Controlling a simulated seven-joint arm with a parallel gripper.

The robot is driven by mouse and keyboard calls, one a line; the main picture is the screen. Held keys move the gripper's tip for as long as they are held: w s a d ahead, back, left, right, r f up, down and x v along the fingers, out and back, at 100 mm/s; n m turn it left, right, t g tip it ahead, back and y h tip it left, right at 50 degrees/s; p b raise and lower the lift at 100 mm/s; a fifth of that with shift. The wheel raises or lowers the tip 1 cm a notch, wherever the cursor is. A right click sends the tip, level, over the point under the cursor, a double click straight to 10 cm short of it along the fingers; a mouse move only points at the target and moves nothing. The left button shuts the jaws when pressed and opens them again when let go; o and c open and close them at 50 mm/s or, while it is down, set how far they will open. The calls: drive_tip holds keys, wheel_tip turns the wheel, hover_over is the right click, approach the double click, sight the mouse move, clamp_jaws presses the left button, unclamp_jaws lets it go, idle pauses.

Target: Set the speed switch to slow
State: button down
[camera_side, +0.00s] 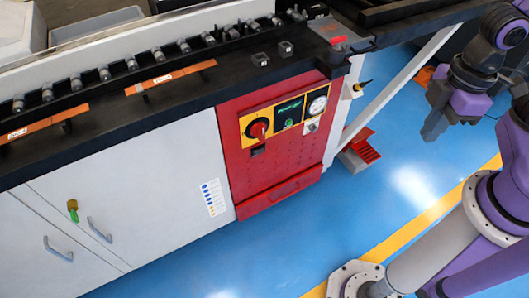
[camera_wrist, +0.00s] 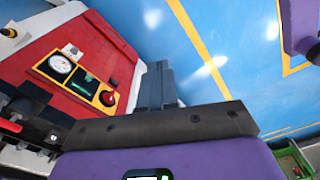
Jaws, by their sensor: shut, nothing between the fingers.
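The red control panel (camera_side: 280,165) is on the front of the bench. It carries a red rotary knob (camera_side: 257,129) on a yellow plate, a dark display with a green button (camera_side: 289,122), a round gauge (camera_side: 318,105) and a small switch (camera_side: 312,126) below the gauge. No speed label is readable, so I cannot tell which control is the speed switch. In the wrist view the red knob (camera_wrist: 108,98) and gauge (camera_wrist: 61,64) show left of my fingers. My gripper (camera_side: 430,134) is shut and empty, well right of the panel, touching nothing. It also shows in the wrist view (camera_wrist: 158,68).
The black bench top (camera_side: 190,85) overhangs above the panel. A red pedal (camera_side: 362,148) stands on the blue floor, right of the panel, near a white slanted leg (camera_side: 405,72). White cabinet doors (camera_side: 130,185) lie left. Open space lies between gripper and panel.

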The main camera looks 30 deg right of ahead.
sight(259, 151)
drive_tip(key=w+a+f+t+y, duration=0.2)
drive_tip(key=w+a+f, duration=1.25)
drive_tip(key=w, duration=0.35)
drive_tip(key=w+d+f+t, duration=0.1)
drive_tip(key=w+f, duration=0.2)
drive_tip(key=f, duration=0.3)
drive_tip(key=w+d+f+n+t, duration=0.1)
drive_tip(key=w+f+t, duration=0.1)
drive_tip(key=f, duration=0.4)
drive_tip(key=w+d+f+t, duration=0.1)
drive_tip(key=w+f, duration=0.4)
drive_tip(key=f, duration=0.2)
drive_tip(key=shift+d+n+y, duration=0.3)
drive_tip(key=shift+d+n, duration=0.05)
drive_tip(key=shift+n, duration=0.05)
drive_tip(key=shift+w+f, duration=0.1)
drive_tip(key=shift+w, duration=0.05)
drive_tip(key=w+a+f, duration=0.2)
drive_tip(key=w+f, duration=0.5)
drive_tip(key=w, duration=0.2)
drive_tip(key=shift+f, duration=0.4)
